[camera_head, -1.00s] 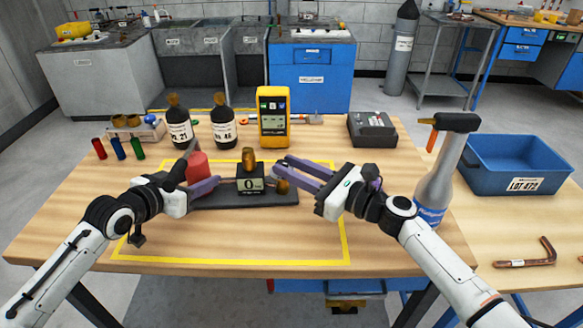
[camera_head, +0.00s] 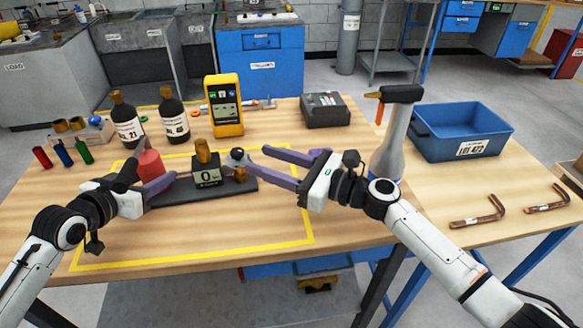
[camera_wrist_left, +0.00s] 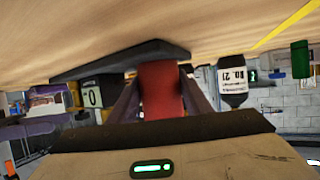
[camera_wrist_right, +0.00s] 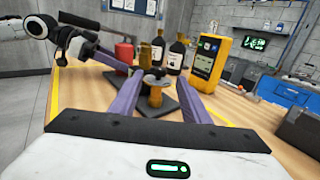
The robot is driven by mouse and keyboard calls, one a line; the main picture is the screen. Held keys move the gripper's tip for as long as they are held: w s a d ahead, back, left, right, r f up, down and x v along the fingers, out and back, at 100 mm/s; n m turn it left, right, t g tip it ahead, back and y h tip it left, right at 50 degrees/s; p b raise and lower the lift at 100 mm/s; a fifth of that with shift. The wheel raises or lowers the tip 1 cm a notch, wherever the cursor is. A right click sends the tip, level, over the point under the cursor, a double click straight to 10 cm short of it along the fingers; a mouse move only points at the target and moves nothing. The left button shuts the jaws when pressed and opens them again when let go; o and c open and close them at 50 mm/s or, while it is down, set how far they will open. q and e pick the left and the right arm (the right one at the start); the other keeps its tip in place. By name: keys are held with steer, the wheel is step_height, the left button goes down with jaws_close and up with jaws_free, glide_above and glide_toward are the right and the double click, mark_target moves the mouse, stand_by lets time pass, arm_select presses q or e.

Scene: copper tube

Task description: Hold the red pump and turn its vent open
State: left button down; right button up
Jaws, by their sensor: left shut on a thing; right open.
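The red pump shows as a red cylinder (camera_head: 150,163) on a dark base plate (camera_head: 225,191), beside a black box reading 0 with a brass fitting (camera_head: 203,150) on top. My left gripper (camera_head: 147,172) is shut on the red cylinder; the left wrist view shows the cylinder (camera_wrist_left: 160,88) between its fingers. A brass knob (camera_head: 240,175), which looks like the vent, sits at the base's right end. My right gripper (camera_head: 249,153) is open over that end. In the right wrist view the brass knob (camera_wrist_right: 155,95) appears between its fingers; contact cannot be told.
Two dark bottles (camera_head: 174,122) and a yellow meter (camera_head: 224,108) stand behind the pump. A spray bottle (camera_head: 390,145) stands close to my right arm, with a blue bin (camera_head: 460,135) beyond. Copper tubes (camera_head: 480,214) lie at right. The table's front is clear.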

steer(key=v, duration=0.7)
